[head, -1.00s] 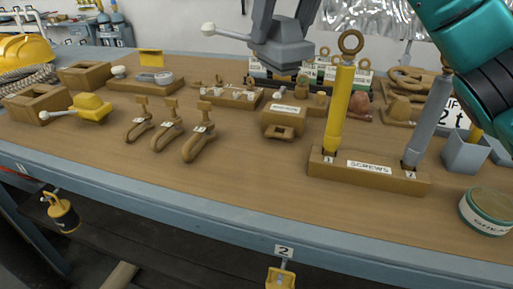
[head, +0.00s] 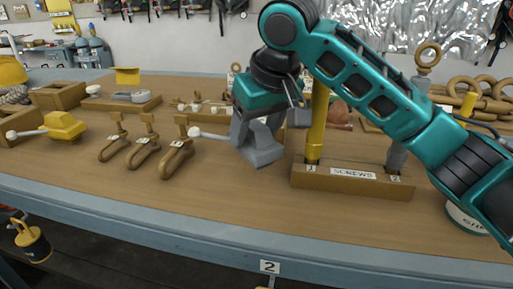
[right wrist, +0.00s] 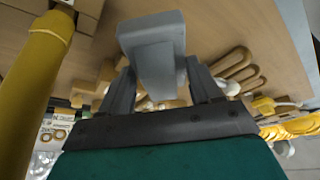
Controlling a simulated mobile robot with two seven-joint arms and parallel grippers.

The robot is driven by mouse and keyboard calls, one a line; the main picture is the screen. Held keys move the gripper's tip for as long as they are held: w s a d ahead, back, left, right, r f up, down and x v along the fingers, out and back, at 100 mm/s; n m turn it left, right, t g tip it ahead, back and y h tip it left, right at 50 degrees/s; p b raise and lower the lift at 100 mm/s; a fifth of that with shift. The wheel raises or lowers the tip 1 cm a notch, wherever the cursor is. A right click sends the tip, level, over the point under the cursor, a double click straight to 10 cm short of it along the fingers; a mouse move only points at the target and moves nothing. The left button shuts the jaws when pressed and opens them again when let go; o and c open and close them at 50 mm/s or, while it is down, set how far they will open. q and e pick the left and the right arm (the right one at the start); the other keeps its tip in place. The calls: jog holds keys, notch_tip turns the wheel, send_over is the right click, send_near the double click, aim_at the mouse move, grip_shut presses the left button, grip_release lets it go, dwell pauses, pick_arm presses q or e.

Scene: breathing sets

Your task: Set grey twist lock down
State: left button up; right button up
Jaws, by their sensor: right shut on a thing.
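The grey twist lock (head: 264,154) has a grey block body and a lever ending in a white knob (head: 195,132) that points left. My right gripper (head: 256,124) is shut on it from above. In the right wrist view the block (right wrist: 155,52) sits between the two grey fingers (right wrist: 158,85). It is low over the wooden bench top (head: 220,190), left of the yellow screw; I cannot tell whether it touches the wood. A yellow twist lock (head: 65,125) with a similar knob lies at the left. My left gripper is not in view.
A wooden screws stand (head: 350,182) holds a yellow screw (head: 318,125) and a grey screw (head: 396,158), close right of the held lock. Several brown clamp-like pieces (head: 176,158) lie to its left. The bench front before the lock is clear.

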aim_at(256, 147)
jog(key=shift+f, duration=1.85)
jog(key=o, duration=1.5)
jog(key=shift+f, duration=0.15)
jog(key=shift+o, duration=0.2)
jog(key=shift+b, duration=0.3)
jog(key=p+v, duration=0.2)
jog(key=v, duration=1)
